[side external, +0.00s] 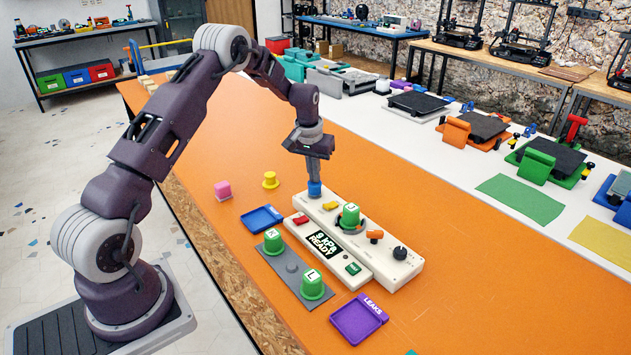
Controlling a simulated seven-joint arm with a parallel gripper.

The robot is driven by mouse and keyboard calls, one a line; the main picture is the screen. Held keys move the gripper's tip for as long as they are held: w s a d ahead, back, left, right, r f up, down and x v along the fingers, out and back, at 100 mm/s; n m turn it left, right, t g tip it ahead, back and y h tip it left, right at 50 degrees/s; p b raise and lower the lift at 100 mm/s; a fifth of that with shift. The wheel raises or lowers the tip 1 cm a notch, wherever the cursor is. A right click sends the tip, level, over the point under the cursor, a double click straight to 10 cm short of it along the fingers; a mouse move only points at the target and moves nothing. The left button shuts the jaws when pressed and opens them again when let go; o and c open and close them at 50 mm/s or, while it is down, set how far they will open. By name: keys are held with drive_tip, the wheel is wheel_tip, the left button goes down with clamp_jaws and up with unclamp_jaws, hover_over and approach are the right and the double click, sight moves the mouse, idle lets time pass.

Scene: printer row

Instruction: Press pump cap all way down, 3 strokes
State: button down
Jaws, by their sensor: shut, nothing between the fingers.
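A small blue cap (315,190) stands at the far left end of the long white panel (385,262); it looks like the pump cap. My gripper (315,178) points straight down over it with its fingers shut and nothing between them. The fingertips are at the cap's top and cover part of it. From this view I cannot tell whether they touch it or how far down the cap is.
Green cups (312,285) stand on a grey plate in front. A blue tray (262,219) and purple tray (358,320) lie nearby.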

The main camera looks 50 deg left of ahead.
drive_tip(key=shift+f, duration=0.3)
drive_tip(key=shift+r, duration=1.9)
drive_tip(key=shift+f, duration=0.15)
drive_tip(key=shift+f, duration=1.7)
drive_tip(key=shift+r, duration=1.85)
